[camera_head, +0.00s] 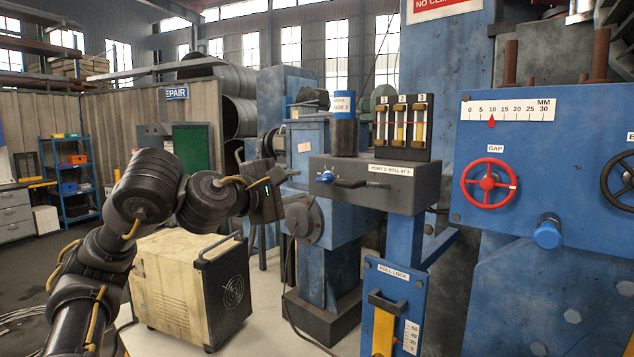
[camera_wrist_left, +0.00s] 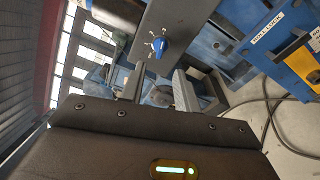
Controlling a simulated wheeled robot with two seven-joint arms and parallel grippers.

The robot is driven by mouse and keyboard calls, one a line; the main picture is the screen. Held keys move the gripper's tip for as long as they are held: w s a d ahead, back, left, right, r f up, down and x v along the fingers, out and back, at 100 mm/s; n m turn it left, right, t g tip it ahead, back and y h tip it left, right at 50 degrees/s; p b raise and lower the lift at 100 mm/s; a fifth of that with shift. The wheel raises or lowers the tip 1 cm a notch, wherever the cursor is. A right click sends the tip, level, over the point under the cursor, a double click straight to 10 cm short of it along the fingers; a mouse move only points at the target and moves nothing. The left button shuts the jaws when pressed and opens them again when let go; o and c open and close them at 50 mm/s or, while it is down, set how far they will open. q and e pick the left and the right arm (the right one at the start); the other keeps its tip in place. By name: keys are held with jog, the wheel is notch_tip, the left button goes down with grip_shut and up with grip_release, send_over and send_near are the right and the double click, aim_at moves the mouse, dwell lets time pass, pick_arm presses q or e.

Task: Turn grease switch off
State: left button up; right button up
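A small blue rotary knob (camera_head: 326,177), which looks like the grease switch, sits on the front left of the grey control box (camera_head: 375,187). White marks surround the knob, too small to read. The knob also shows ahead of the fingers in the left wrist view (camera_wrist_left: 158,45). My left gripper (camera_head: 290,184) is a little left of the knob in the head view, apart from it. In the left wrist view its two fingers (camera_wrist_left: 158,92) stand apart with nothing between them. My right gripper is not in view.
Vials (camera_head: 401,125) and a labelled cylinder (camera_head: 343,125) stand on the box. A red handwheel (camera_head: 488,184) is on the blue panel at right. A cream cart (camera_head: 190,285) stands below my left arm.

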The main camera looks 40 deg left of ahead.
aim_at(321, 179)
pick_arm(q)
jog(key=w, duration=0.3)
jog(key=w+p, duration=0.1)
jog(key=w, duration=0.4)
jog(key=shift+w+a+f+p, duration=0.2)
jog(key=shift+w+a+p, duration=0.1)
jog(key=shift+w+p, duration=0.05)
grip_shut()
